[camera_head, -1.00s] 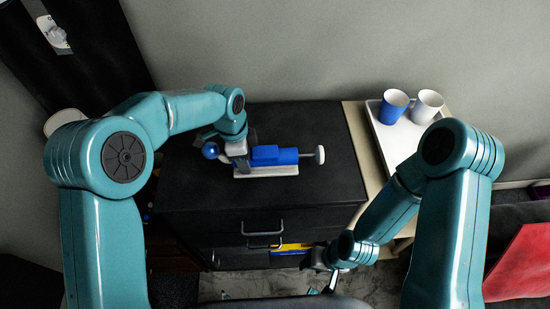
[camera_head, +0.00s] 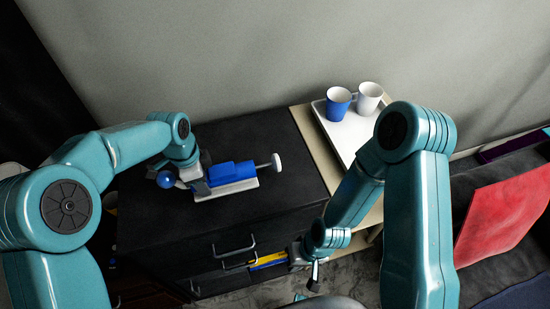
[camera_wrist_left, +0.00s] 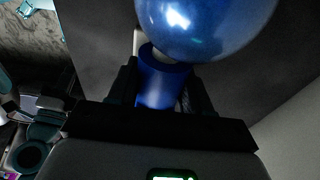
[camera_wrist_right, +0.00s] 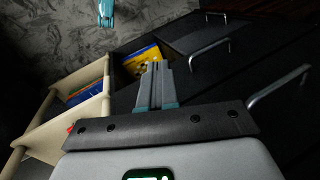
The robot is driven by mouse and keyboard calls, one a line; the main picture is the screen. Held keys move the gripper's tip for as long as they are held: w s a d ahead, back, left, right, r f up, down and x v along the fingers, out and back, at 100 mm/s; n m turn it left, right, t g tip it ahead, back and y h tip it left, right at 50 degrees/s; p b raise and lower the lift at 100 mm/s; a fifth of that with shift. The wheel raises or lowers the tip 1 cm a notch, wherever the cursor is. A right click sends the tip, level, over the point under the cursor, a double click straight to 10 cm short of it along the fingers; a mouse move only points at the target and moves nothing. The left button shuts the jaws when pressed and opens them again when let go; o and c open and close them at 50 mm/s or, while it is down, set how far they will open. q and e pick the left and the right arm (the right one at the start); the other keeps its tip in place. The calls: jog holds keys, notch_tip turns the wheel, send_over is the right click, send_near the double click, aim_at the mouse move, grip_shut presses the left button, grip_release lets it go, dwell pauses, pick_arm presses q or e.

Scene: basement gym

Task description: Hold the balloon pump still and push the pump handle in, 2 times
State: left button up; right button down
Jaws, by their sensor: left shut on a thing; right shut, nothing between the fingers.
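The balloon pump (camera_head: 232,173) lies on the black cabinet top (camera_head: 265,135), a blue body on a pale base. Its pump handle (camera_head: 277,162) sticks out to the right, with a gap of rod between the white knob and the body. A blue balloon (camera_head: 166,180) is at its left end, large in the left wrist view (camera_wrist_left: 205,25). My left gripper (camera_head: 195,180) is shut on the pump near the balloon; its fingers flank a blue cylinder (camera_wrist_left: 163,80). My right gripper (camera_head: 314,277) is shut and empty, low in front of the cabinet, away from the handle.
A white tray (camera_head: 338,150) with a blue mug (camera_head: 338,104) and a white mug (camera_head: 369,97) stands to the right of the cabinet. Drawer handles (camera_head: 235,250) stick out near my right gripper. The cabinet top right of the knob is clear.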

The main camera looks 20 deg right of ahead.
aim_at(276, 163)
jog(key=w+d+r+n+t, duration=0.1)
jog(key=w+d+r, duration=0.3)
jog(key=r, duration=0.5)
jog(key=w+d+r+n+t+y, duration=0.1)
jog(key=w+d+r+t, duration=0.1)
jog(key=w+d+r, duration=0.3)
jog(key=w+d+r+n+t+y, duration=0.1)
jog(key=w+d+r, duration=0.3)
jog(key=w+r, duration=0.5)
notch_tip(276, 163, up, 4)
jog(key=shift+w+d+f, duration=0.15)
jog(key=shift+w+d, duration=0.25)
jog(key=shift+f, duration=0.15)
jog(key=x, duration=0.9)
jog(key=shift+w, duration=0.15)
jog(key=a, duration=0.3)
jog(key=shift+w+a+f, duration=0.2)
jog(key=shift+f, duration=0.1)
jog(key=shift+a, duration=0.5)
